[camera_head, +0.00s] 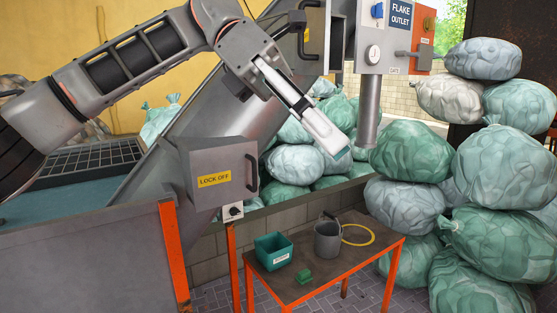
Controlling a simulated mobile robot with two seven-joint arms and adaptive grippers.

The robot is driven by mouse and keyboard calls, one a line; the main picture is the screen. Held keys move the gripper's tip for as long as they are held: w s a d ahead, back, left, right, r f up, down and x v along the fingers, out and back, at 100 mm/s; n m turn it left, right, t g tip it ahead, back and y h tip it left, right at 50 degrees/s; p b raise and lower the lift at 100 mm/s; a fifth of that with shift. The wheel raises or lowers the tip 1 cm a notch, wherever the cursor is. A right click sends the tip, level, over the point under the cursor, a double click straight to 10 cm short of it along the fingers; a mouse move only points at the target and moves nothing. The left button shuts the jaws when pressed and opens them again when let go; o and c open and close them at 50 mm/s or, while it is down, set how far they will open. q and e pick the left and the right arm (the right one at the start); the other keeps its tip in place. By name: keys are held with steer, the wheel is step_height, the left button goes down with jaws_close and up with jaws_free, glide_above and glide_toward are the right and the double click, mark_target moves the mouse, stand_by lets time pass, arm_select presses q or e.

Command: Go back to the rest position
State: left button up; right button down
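My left arm comes in from the left and reaches across the upper middle. My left gripper (328,138) points down and to the right, in front of the green and grey bags and beside the vertical pipe of the flake outlet (369,110). It shows nearly edge-on, so I cannot tell whether its fingers are apart. No object shows in it. My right gripper is not in view.
A low orange-framed table (330,278) holds a teal bin (273,252), a grey bucket (328,240), a yellow ring (358,235) and a small green block (303,276). A "LOCK OFF" box (215,175) stands left. Stacked bags (412,150) fill the right.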

arm_select(q)
steer(key=w+d+f+n+h, duration=0.3)
steer(key=w+f+n+h, duration=0.15)
steer(key=f+h, duration=0.2)
steer(key=w+d+f+n+h, duration=0.2)
steer(key=w+f+n+h, duration=0.1)
steer(key=f+n+h, duration=0.4)
steer(key=w+a+f+n+t+y, duration=0.4)
steer(key=a+f+n+t, duration=0.2)
steer(key=f+n+t, duration=0.7)
steer(key=w+a+f+n+t+y, duration=0.35)
steer(key=a+f+n+t, duration=0.35)
steer(key=f+n+t, duration=0.55)
steer(key=s+a+f+n+g+y, duration=0.1)
steer(key=s+a+f+n+y, duration=0.3)
steer(key=f, duration=0.5)
steer(key=s+a+f+n+g+y, duration=0.2)
steer(key=a+f+n+y, duration=0.3)
steer(key=f, duration=0.5)
steer(key=s+a+f+n+g+y, duration=0.1)
steer(key=s+a+f+n+g, duration=0.1)
steer(key=s+a+f, duration=0.3)
steer(key=s+a+f+n+g+y, duration=0.2)
steer(key=s+a+f, duration=0.4)
steer(key=s+f, duration=0.5)
steer(key=shift+s+n+g, duration=0.7)
steer(key=shift+s+g, duration=0.05)
steer(key=shift+s, duration=0.35)
steer(key=shift+d+r, duration=0.1)
steer(key=shift+d, duration=0.05)
